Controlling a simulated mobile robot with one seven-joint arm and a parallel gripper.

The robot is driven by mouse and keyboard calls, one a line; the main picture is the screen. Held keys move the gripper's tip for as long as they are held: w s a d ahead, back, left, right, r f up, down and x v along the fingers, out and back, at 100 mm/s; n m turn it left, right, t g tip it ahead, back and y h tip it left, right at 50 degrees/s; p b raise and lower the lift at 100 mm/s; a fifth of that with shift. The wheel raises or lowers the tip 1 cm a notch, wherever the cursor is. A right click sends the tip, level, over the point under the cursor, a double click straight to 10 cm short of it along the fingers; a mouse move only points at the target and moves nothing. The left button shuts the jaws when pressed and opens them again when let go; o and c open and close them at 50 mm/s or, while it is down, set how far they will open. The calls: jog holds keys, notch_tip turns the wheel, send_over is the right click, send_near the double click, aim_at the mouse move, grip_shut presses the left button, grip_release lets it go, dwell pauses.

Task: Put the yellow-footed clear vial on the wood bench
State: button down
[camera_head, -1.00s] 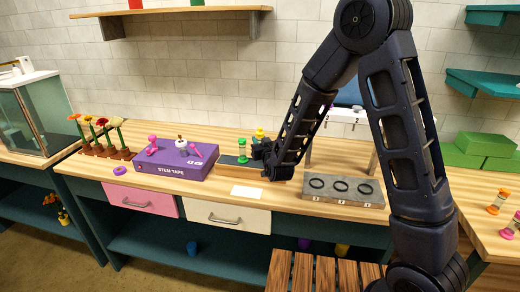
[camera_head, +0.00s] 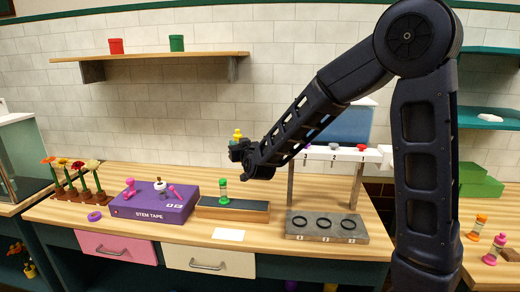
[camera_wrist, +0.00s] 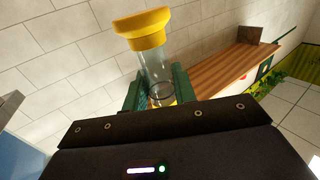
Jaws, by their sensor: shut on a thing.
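My gripper (camera_head: 241,150) is shut on the yellow-footed clear vial (camera_head: 237,134) and holds it well above the worktop. In the wrist view the vial (camera_wrist: 156,66) shows a wide yellow end, a clear tube and more yellow low between the green fingertips of my gripper (camera_wrist: 157,92). The wood worktop (camera_head: 270,235) lies below. A low slatted wood bench that showed at the bottom of the earlier head view is out of the current head view.
A wall shelf (camera_head: 150,60) is above. Orange (camera_head: 478,228) and pink vials (camera_head: 495,250) stand right.

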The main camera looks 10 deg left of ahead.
jog(key=w+a+f+n+g+y, duration=0.1)
jog(key=w+a+f+y, duration=0.1)
jog(key=w+a+f, duration=0.2)
jog(key=w+a, duration=0.1)
jog(key=a, duration=0.2)
jog(key=shift+w+f+n+g, duration=0.3)
jog(key=shift+f+n, duration=0.1)
jog(key=s+d+r, duration=0.1)
jog(key=s+d, duration=0.1)
jog(key=s+d+r+m+t+h, duration=0.1)
jog(key=s+d+r, duration=0.1)
jog(key=d, duration=0.1)
jog(key=s+d+r+m+h, duration=0.1)
jog(key=s+d+r, duration=0.1)
jog(key=shift+d+r+t, duration=0.1)
jog(key=shift+d+t, duration=0.3)
notch_tip(320, 180, down, 20)
jog(key=shift+r, duration=0.15)
dwell(0.6)
jog(key=shift+f, duration=0.2)
